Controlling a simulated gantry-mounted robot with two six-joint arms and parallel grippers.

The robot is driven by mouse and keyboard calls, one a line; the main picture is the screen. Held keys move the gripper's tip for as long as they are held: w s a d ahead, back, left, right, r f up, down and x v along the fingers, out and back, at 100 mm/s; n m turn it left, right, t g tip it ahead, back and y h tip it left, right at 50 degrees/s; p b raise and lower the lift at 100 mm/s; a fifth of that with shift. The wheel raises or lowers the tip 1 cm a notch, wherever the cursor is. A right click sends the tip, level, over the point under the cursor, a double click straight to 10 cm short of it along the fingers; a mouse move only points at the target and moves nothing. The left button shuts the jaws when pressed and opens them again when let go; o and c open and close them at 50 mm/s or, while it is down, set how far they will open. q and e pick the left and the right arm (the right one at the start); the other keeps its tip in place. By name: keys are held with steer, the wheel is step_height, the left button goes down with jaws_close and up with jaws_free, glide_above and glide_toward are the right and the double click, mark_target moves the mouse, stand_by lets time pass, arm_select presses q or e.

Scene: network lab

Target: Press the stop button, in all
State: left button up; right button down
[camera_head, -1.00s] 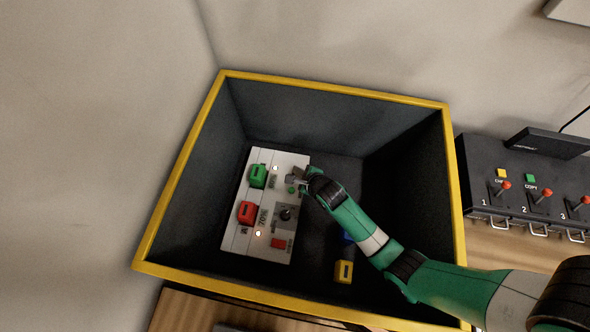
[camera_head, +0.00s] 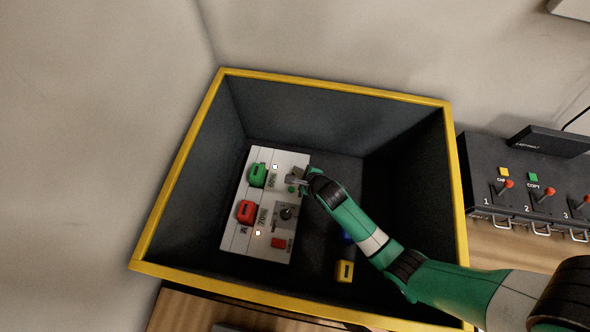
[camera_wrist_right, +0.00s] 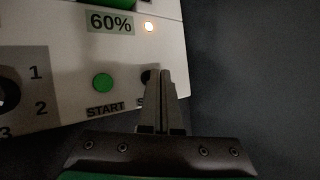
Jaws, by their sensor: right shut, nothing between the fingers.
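A pale control panel (camera_head: 238,230) lies in the dark box. It carries a green round START button (camera_wrist_right: 103,83), a dark button (camera_wrist_right: 147,76) beside it, partly hidden by my fingers, and a label starting with "S" under that. My right gripper (camera_head: 296,177) is shut and empty, with its fingertips over or at the dark button; I cannot tell whether they touch it. In the right wrist view the closed fingers (camera_wrist_right: 161,75) cover most of that button. My left gripper is not in view.
The panel also has a green block (camera_head: 257,175), a red block (camera_head: 245,211), a knob (camera_head: 286,214) and a red button (camera_head: 278,243). A yellow-rimmed box (camera_head: 340,87) surrounds it. A yellow block (camera_head: 344,271) lies inside. A switch unit (camera_head: 520,175) stands at the right.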

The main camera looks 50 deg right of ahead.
steer(key=shift+f+b, duration=0.35)
stand_by(0.6)
steer(key=shift+r, duration=0.1)
steer(key=shift+r+p, duration=0.7)
steer(key=shift+p, duration=0.15)
steer(key=shift+r, duration=0.1)
step_height(320, 180, up, 5)
steer(key=p, duration=0.4)
steer(key=shift+p, duration=0.35)
stand_by(0.3)
